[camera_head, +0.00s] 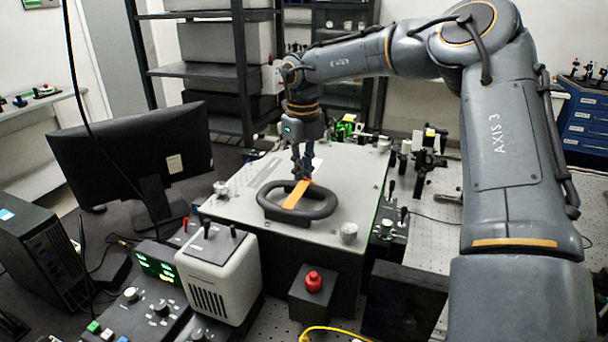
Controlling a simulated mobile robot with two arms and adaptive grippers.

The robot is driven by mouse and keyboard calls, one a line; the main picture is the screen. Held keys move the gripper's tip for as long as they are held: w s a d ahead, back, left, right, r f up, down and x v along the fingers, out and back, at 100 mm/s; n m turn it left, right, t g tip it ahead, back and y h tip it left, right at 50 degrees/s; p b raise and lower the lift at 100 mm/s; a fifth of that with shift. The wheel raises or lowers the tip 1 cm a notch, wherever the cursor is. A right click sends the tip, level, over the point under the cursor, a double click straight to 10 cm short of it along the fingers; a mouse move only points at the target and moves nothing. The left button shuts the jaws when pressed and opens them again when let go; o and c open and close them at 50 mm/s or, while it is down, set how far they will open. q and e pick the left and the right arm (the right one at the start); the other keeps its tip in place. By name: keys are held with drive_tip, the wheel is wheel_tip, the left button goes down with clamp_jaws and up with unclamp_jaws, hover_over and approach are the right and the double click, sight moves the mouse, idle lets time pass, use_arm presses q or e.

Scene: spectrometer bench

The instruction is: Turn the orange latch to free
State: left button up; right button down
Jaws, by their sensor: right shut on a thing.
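The orange latch (292,200) is a flat strip lying across the dark oval handle (320,210) on top of a grey box lid (240,205). The fingertips are small in the picture and partly hide that end. My left gripper is out of view.
A monitor (140,150) stands left of the box. A beige unit (222,278) with two dark prongs and a red button (313,281) stand in front. Optical parts (428,150) crowd the right side. Round knobs stand at the lid's corners.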

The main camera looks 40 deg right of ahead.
drive_tip(key=shift+n, duration=0.5)
drive_tip(key=shift+a+r, duration=0.1)
drive_tip(key=c, duration=1.4)
unclamp_jaws()
drive_tip(key=shift+r, duration=3.95)
